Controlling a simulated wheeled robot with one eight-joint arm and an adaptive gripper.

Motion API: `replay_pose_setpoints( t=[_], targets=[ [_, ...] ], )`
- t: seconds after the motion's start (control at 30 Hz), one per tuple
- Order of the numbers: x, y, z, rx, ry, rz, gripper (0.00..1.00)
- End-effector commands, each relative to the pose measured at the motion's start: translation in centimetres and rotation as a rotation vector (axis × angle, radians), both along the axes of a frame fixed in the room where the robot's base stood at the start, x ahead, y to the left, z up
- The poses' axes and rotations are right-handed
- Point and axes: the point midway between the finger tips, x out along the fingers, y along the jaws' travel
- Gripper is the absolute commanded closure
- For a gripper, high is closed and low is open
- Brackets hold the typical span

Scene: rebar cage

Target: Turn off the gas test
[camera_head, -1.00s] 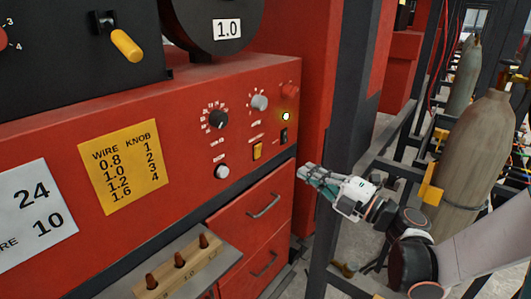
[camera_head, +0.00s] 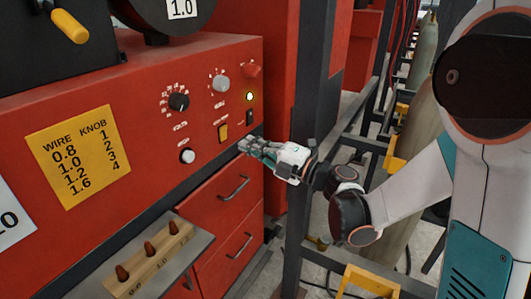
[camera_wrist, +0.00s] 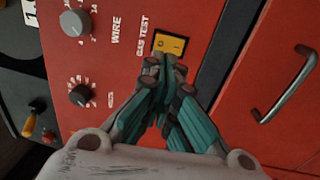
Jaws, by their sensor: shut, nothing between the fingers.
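The gas test switch (camera_head: 223,132) is a small yellow rocker on the red control panel, below the knobs. In the wrist view the switch (camera_wrist: 169,44) shows beside the words GAS TEST, with a mark on its face. I cannot tell surely which side is pressed. My gripper (camera_head: 244,147) is shut and empty, with its fingertips just right of and below the switch in the head view. In the wrist view the fingertips of my gripper (camera_wrist: 166,66) lie just below the switch and cover its lower edge. Whether they touch it is unclear.
A lit lamp (camera_head: 249,97) and a black switch (camera_head: 249,117) are right of the yellow one. Drawers with handles (camera_head: 233,188) lie below. A dark frame post (camera_head: 312,120) stands close behind my gripper.

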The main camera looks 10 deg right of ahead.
Motion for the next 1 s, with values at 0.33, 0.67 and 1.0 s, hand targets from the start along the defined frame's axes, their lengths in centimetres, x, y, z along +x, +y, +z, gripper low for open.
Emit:
replay_pose_setpoints(
  t=[0.33,0.67,1.0],
  targets=[
    [3.4,4.4,0.6,0.000,0.000,0.002,1.00],
    [4.1,5.2,0.8,0.000,0.000,0.000,1.00],
    [4.5,5.9,1.2,0.000,0.000,0.000,1.00]
  ],
)
